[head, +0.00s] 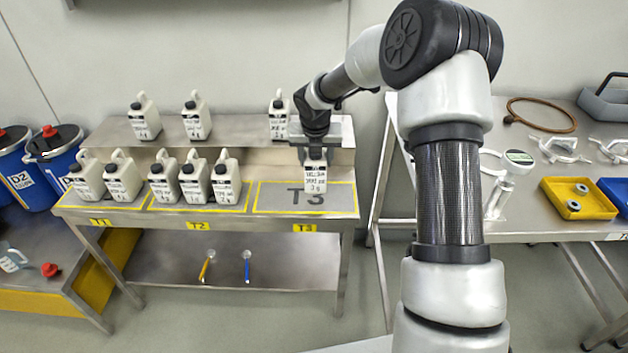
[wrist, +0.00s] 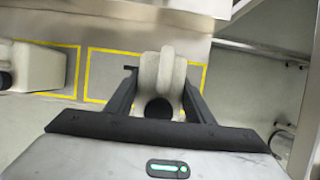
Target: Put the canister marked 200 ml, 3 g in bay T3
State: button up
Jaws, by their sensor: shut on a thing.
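My gripper (head: 314,150) is shut on a white canister (head: 316,178) above bay T3 (head: 305,198). The canister looks upright. Its label has several lines and ends in "3 g"; the volume line is too small to read surely. In the wrist view the canister (wrist: 162,78) sits between the two fingers of my gripper (wrist: 160,100), with its handle and black cap showing. Bay T3 is a yellow-outlined area at the right end of the table and holds no standing canister. I cannot tell whether the held canister touches the surface.
Bay T2 (head: 200,207) holds several canisters and bay T1 (head: 102,204) holds two. More canisters stand on the raised back shelf (head: 235,140), one close behind my gripper. A second table (head: 530,222) with a yellow tray (head: 578,212) stands to the right. Blue drums (head: 58,155) stand left.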

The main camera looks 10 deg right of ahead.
aim_at(315, 163)
notch_tip(315, 163, down, 5)
jog(key=shift+f+b, duration=0.15)
jog(key=shift+b, duration=0.6)
jog(key=o, duration=1.4)
jog(key=shift+f, duration=0.1)
jog(key=p+v, duration=0.3)
jog(key=v, duration=0.9)
